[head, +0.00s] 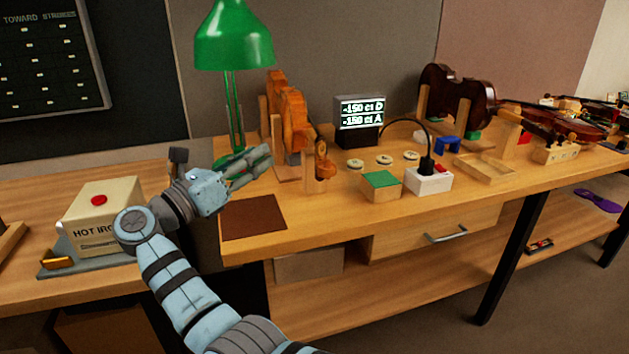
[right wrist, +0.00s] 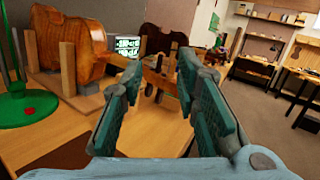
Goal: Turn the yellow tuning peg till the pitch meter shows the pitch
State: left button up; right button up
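My right gripper (head: 264,158) is at the left front of the bench, just left of an orange-brown violin (head: 293,115) held upright on edge in a wooden stand. In the right wrist view its two fingers (right wrist: 160,70) are apart, with nothing held between them. The violin's body (right wrist: 78,55) shows there at left, and its neck end (right wrist: 158,76) appears beyond the fingertips. In the head view the scroll and peg end (head: 324,168) points to the front. I cannot make out a yellow peg. The pitch meter (head: 360,120) reads -150 ct D and -150 ct A. My left gripper is not in view.
A green lamp (head: 235,40) stands behind my gripper. A brown mat (head: 253,218) lies below it. Right of the violin are a green-topped block (head: 381,180), a white box (head: 429,182) with a black cable, and small discs (head: 384,160). A hot iron box (head: 104,215) is at left.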

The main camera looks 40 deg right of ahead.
aim_at(318, 145)
jog(key=d+m, duration=0.1)
jog(key=d, duration=0.3)
jog(key=d+f+m+g+y, duration=0.1)
jog(key=d, duration=0.4)
jog(key=d+m+g, duration=0.1)
jog(key=d, duration=0.4)
jog(key=shift+s+d+f+y+b, duration=0.1)
jog(key=shift+d+f+y+b, duration=0.05)
jog(key=shift+y+b, duration=0.25)
grip_shut()
